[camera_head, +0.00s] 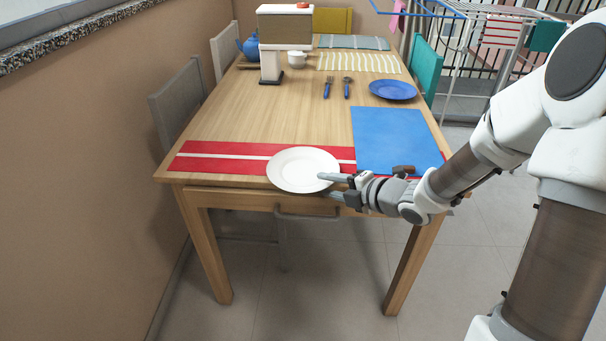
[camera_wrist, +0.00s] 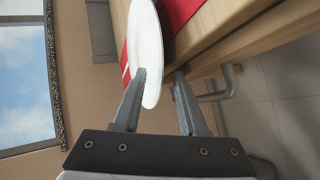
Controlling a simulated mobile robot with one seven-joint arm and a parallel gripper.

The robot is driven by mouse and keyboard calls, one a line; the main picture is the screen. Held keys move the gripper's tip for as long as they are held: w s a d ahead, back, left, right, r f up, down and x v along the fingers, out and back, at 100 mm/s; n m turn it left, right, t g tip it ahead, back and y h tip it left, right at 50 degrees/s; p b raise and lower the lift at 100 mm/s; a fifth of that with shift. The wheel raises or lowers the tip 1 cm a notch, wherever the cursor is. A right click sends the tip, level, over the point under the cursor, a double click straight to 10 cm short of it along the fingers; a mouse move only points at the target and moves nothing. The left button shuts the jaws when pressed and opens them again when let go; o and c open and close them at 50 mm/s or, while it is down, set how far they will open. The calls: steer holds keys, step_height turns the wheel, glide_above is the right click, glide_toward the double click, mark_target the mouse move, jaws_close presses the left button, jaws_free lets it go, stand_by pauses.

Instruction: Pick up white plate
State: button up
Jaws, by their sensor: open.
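The white plate (camera_head: 300,168) lies at the near edge of the wooden table, on a red runner with a white stripe, and its near rim reaches the table edge. My gripper (camera_head: 326,186) comes in from the right at the plate's right near rim. In the wrist view the plate (camera_wrist: 147,48) shows edge-on, and my gripper (camera_wrist: 160,75) has its fingers apart. The left finger overlaps the plate's face, and the right finger is on the other side of the rim, by the table edge. I cannot tell whether either finger touches the plate.
The wooden table (camera_head: 240,115) carries the red runner (camera_head: 205,157) and a blue mat (camera_head: 388,138) right of the plate. A blue plate (camera_head: 393,89), fork and spoon lie farther back. Chairs stand along both sides.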

steer(key=shift+c, duration=0.2)
jaws_close()
stand_by(1.2)
